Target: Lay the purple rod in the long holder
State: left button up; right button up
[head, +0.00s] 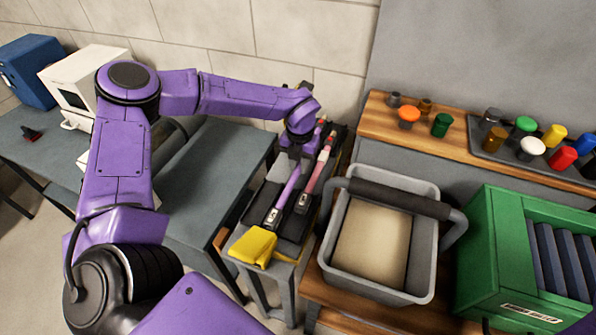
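The purple rod (290,184) lies lengthwise along a long dark holder (259,206) in the middle of the head view, its dark end toward me. I cannot tell whether it rests fully on the holder's floor or sits slightly above it. A red-pink rod (318,169) lies beside it on the right. My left gripper (297,156) points down at the far end of the purple rod. Its fingers are small and dark there, and whether they grip the rod is unclear. My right gripper is out of view.
A yellow cloth-like item (254,246) sits at the holder's near end. A grey bin (329,251) with a dark handle and a green crate (494,245) stand to the right. Behind them is a wooden shelf (440,141) with coloured caps. A grey table (222,185) is left.

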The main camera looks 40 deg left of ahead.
pick_arm(q)
grip_shut()
notch_tip(320, 180, up, 6)
jog(key=p, duration=0.5)
jog(key=shift+r, duration=0.1)
dwell(1.5)
